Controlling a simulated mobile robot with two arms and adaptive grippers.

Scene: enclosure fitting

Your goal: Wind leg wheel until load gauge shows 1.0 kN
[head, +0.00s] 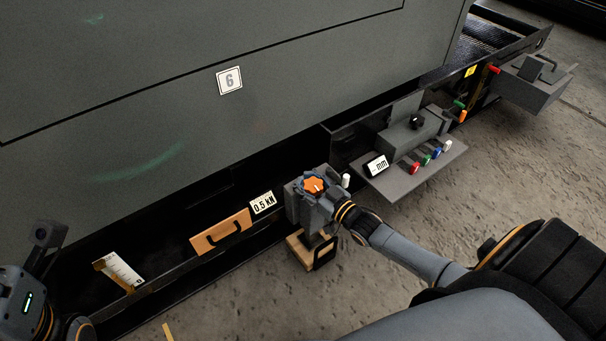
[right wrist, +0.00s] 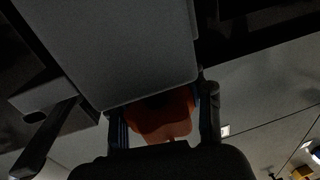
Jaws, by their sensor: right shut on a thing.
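The orange leg wheel (head: 314,185) sits on top of a grey leg unit beside the enclosure. My right gripper (head: 318,190) is shut on it from the near side. In the right wrist view the wheel (right wrist: 160,120) lies between the two fingers, partly hidden by the gripper body.
The leg stands on a wooden block (head: 300,250) with a black handle. A wooden piece with a black handle (head: 222,232) and a white scale (head: 124,272) are to the left. A grey shelf (head: 395,183) with coloured knobs and a mm display is to the right. Concrete floor lies in front.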

